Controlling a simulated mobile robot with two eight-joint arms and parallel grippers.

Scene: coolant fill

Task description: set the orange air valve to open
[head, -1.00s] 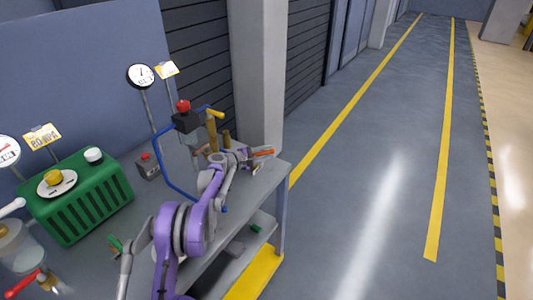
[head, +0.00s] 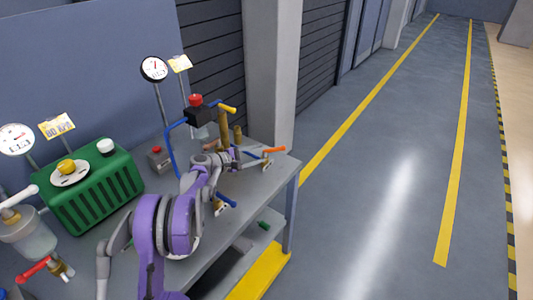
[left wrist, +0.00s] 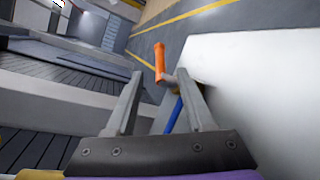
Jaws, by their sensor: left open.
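The orange air valve handle (head: 273,150) is at the far right end of the grey bench and points to the right. In the left wrist view the orange lever (left wrist: 159,62) stands up just beyond my fingertips, with its lower end near the gap between them. My left gripper (head: 258,162) is just to the left of the lever. In the left wrist view my left gripper (left wrist: 165,88) is open, with its two fingers apart and nothing clamped. The valve body is mostly hidden by the fingers. My right gripper is not in view.
A blue hose (head: 172,150) with a black, red-topped part (head: 196,108) stands behind my arm. A brass cylinder (head: 224,130) stands near the valve. A green box (head: 92,185) and a red-handled valve (head: 33,270) are at left. The floor (head: 390,180) at right is clear.

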